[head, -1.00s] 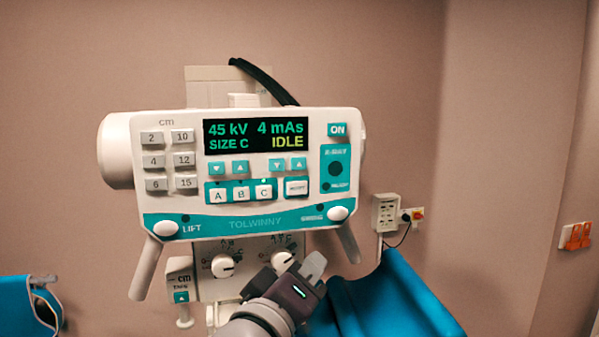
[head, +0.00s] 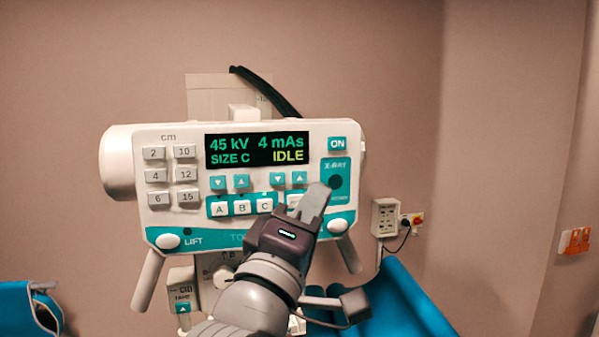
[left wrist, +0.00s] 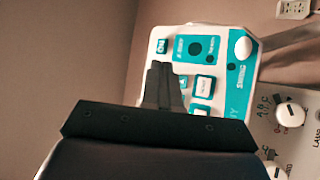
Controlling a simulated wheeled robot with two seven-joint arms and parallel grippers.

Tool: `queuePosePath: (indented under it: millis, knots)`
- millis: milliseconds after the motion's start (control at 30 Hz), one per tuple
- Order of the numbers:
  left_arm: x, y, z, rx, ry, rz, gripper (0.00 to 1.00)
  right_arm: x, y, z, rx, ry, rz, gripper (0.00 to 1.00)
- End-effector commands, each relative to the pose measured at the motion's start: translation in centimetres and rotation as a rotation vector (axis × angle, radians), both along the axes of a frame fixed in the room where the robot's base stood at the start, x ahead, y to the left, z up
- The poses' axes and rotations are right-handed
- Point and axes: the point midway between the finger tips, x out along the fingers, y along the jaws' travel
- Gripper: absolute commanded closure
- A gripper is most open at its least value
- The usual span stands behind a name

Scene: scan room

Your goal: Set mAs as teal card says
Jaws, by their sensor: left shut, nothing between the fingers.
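The white and teal control panel (head: 230,222) faces me. Its display (head: 254,150) reads 45 kV, 4 mAs, SIZE C, IDLE. Below the mAs reading are a teal down-arrow key (head: 278,180) and up-arrow key (head: 300,178). My left gripper (head: 314,202) is shut and empty, in front of the panel's lower right, with its tips just below and right of the up-arrow key. It covers the keys there; contact cannot be told. In the left wrist view the shut fingers (left wrist: 163,88) overlap the panel's key area. I cannot make out a teal card with a mAs value.
The ON key (head: 337,144) and the X-RAY block (head: 336,166) are right of the arrow keys. Two rotary knobs (left wrist: 290,114) are under the panel. A wall socket box (head: 385,217) is at the right.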

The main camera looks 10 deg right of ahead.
Motion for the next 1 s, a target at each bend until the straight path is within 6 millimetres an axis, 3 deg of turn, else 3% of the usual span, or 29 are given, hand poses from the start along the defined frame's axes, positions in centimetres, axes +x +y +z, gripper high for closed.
queuePosePath:
  millis: [200, 400, 1000]
  knots:
    - [3.3, 0.1, 0.4, 0.002, 0.003, 0.002, 1.00, 0.0, 0.0, 2.2, 0.000, 0.000, 0.000, 0.57]
    - [5.2, 0.2, -0.1, 0.001, 0.000, 0.002, 1.00, 0.0, 0.0, 1.5, 0.000, 0.000, 0.000, 0.57]
    - [5.8, 0.2, 0.0, 0.002, 0.000, 0.000, 1.00, 0.0, 0.0, 1.5, 0.000, 0.000, 0.000, 0.57]
